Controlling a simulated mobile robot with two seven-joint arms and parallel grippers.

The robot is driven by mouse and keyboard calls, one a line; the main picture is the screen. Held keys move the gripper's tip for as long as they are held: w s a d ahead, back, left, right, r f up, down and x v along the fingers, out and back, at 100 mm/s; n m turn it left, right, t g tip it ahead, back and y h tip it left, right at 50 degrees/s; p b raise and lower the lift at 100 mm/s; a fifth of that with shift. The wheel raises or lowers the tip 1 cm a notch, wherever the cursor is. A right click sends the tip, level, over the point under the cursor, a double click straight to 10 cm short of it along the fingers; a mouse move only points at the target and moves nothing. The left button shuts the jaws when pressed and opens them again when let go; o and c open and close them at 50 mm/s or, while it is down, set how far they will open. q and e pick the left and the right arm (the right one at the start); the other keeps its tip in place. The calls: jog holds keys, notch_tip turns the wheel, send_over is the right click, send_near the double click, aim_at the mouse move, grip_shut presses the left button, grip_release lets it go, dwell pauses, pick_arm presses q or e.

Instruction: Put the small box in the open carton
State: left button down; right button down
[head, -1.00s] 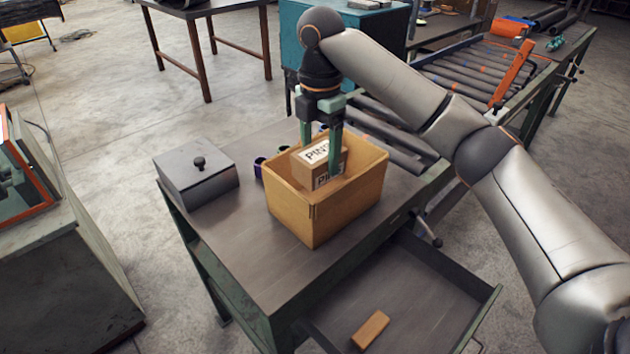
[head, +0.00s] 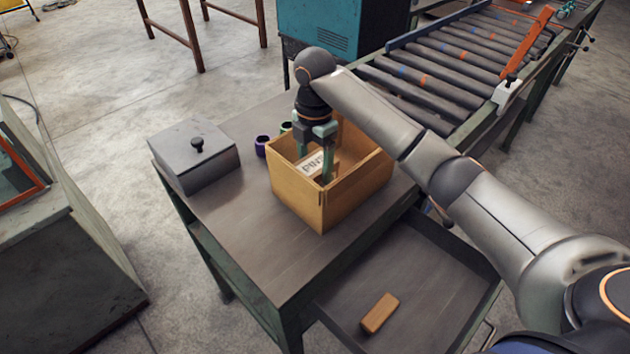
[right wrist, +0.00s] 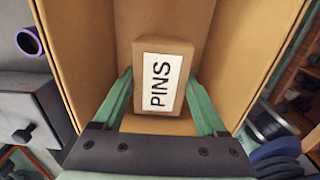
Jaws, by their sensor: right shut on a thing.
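The open carton (head: 340,196) stands on the grey workbench, its top open. The small box (head: 314,163) is brown cardboard with a white label reading PINS. It is down inside the carton, below the rim, and the near wall hides its lower part. My right gripper (head: 315,168) reaches down into the carton and is shut on the small box. In the right wrist view the small box (right wrist: 161,88) sits between the two green fingers, with carton walls around it. Whether its underside touches the carton floor cannot be told. My left gripper is not in view.
A grey lidded metal box (head: 195,157) stands left of the carton, with a purple cup (head: 262,146) between them. An open drawer (head: 430,290) below the bench holds a small orange-brown block (head: 380,313). A roller conveyor (head: 440,75) lies behind right. The bench front (head: 275,250) is clear.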

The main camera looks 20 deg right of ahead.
aim_at(315, 163)
jog(key=shift+f, duration=2.65)
jog(key=shift+f, duration=0.1)
grip_release()
notch_tip(315, 163, up, 12)
jog(key=shift+r, duration=0.1)
